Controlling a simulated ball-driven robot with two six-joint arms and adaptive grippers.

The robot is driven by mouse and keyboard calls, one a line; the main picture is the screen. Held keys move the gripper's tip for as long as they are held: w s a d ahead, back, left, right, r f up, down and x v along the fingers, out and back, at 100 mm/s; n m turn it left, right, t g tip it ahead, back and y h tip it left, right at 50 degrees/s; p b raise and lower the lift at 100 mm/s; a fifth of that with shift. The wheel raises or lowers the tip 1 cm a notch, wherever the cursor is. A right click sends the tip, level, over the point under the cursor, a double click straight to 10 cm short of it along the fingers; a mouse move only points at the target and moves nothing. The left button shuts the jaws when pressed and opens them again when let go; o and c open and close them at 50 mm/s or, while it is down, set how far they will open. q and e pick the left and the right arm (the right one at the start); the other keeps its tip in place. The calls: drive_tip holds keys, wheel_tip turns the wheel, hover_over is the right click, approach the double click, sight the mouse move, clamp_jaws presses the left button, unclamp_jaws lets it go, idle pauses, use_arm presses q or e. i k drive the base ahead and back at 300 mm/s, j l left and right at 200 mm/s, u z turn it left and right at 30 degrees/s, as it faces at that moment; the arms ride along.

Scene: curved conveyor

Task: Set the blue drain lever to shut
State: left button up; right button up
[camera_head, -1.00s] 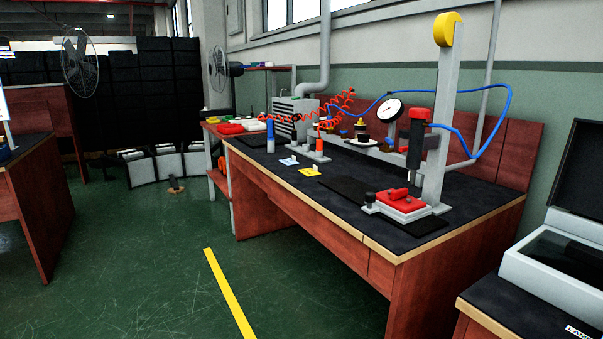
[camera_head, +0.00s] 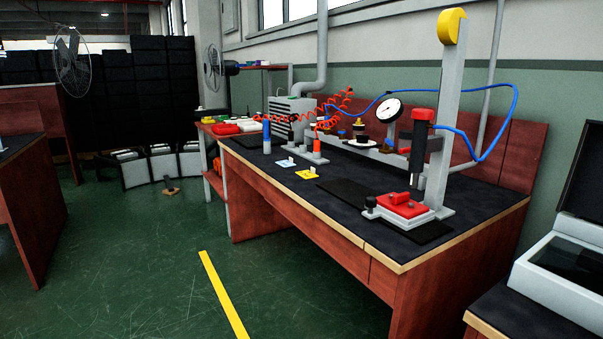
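A blue upright cylinder (camera_head: 267,131) with a pale lower part stands near the far left end of the black-topped workbench (camera_head: 345,228). A small light-blue plate (camera_head: 285,163) with a white piece on it lies in front of it. I cannot tell which of these, if either, is the blue drain lever, or its setting. A similar yellow plate (camera_head: 307,174) lies beside the light-blue one. Neither of my grippers is in view.
A press (camera_head: 436,150) with a red block (camera_head: 402,205) stands at the bench's right end, with a dial gauge (camera_head: 389,109) behind. A lidded grey case (camera_head: 560,275) stands at right.

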sight(388, 143)
drive_tip(key=i+l+z, duration=0.25)
drive_tip(key=i, duration=0.2)
drive_tip(key=i+z, duration=0.25)
drive_tip(key=i, duration=0.15)
